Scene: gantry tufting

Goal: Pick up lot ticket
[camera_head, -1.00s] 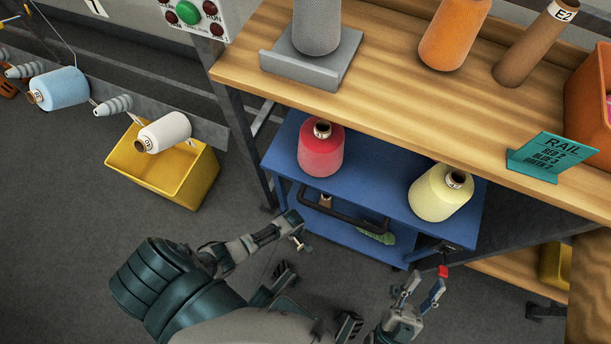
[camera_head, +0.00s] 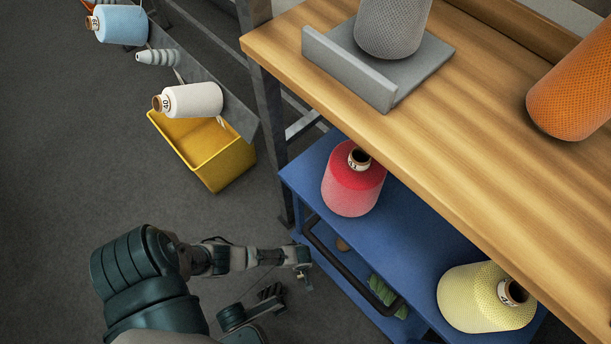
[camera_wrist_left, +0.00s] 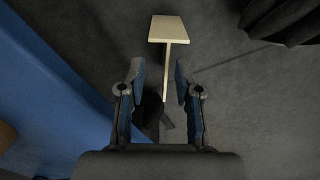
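No lot ticket can be told for certain. In the left wrist view a pale beige plate (camera_wrist_left: 167,29) with a thin stem lies ahead of my left gripper (camera_wrist_left: 160,75). The stem runs down between the two fingers, which stand apart with gaps on both sides. I cannot tell whether this is the ticket. In the head view my left gripper (camera_head: 304,271) is low over the floor, beside the left end of the blue cart (camera_head: 311,170); its fingertips are too small to read there. A tiny pale tag (camera_head: 221,121) shows by the white cone (camera_head: 192,100).
The blue cart carries a red cone (camera_head: 353,185) and a yellow cone (camera_head: 480,300), with a dark handle (camera_head: 345,268) on its near side. The wooden table (camera_head: 440,130) overhangs it. A yellow bin (camera_head: 205,155) stands on the floor at left.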

